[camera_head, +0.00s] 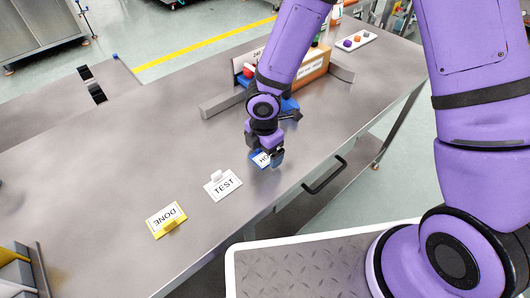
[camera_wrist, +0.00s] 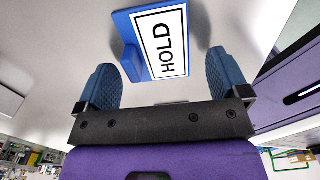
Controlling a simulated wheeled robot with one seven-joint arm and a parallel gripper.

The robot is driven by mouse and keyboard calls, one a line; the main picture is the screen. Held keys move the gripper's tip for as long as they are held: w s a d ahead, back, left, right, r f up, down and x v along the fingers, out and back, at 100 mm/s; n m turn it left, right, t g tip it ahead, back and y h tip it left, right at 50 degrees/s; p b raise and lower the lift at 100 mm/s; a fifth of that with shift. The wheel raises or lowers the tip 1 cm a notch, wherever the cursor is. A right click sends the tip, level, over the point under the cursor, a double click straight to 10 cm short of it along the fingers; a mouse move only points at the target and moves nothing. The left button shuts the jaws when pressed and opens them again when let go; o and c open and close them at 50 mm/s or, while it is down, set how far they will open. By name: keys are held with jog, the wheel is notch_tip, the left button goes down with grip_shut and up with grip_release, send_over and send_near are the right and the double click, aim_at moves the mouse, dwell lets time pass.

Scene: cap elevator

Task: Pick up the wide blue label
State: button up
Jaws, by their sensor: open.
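The wide blue label (camera_head: 257,159) lies on the metal table under my gripper, partly hidden by it in the head view. In the wrist view the blue label (camera_wrist: 128,28) shows a white face reading HOLD and a raised blue tab. My gripper (camera_head: 277,157) is just above the label. In the wrist view its two blue fingers (camera_wrist: 161,78) are apart, with the label's tab beyond and between them. Nothing is held.
A white TEST label (camera_head: 224,188) and a yellow DONE label (camera_head: 166,220) lie to the left on the table (camera_head: 120,180). Behind my gripper stand a cardboard box (camera_head: 315,68) and a low metal rail (camera_head: 222,102). A white tray (camera_head: 357,40) holds small coloured pieces.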

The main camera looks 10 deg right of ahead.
jog(key=shift+f, duration=0.45)
jog(key=c, duration=1)
jog(key=shift+r, duration=0.2)
